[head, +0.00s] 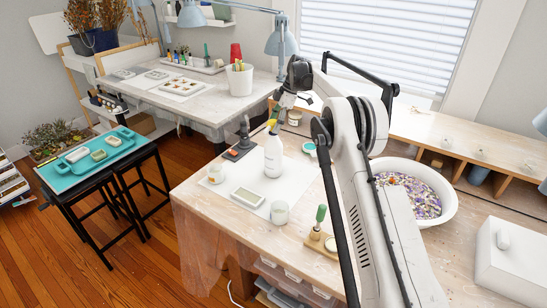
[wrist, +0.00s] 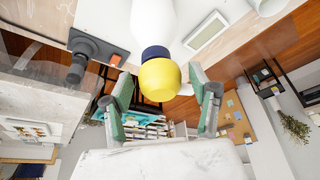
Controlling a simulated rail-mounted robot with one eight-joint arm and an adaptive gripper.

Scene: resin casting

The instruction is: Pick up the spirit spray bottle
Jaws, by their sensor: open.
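The spirit spray bottle (head: 273,158) stands upright on the white mat of the wooden workbench. It is white with a yellow top. In the wrist view, its yellow head (wrist: 160,80) with a dark blue collar shows at the centre, and its white body runs up out of the frame. My gripper (wrist: 160,88) is open, with one green-padded finger on each side of the yellow head. A gap shows at each side, and I cannot tell the exact depth. In the head view, my gripper is just above the bottle, partly hidden by my arm.
A shallow white tray (head: 248,197), a white cup (head: 279,212) and a small jar (head: 215,174) stand in front. A green-handled tool (head: 319,222) and a wide white bowl (head: 440,208) are to the right.

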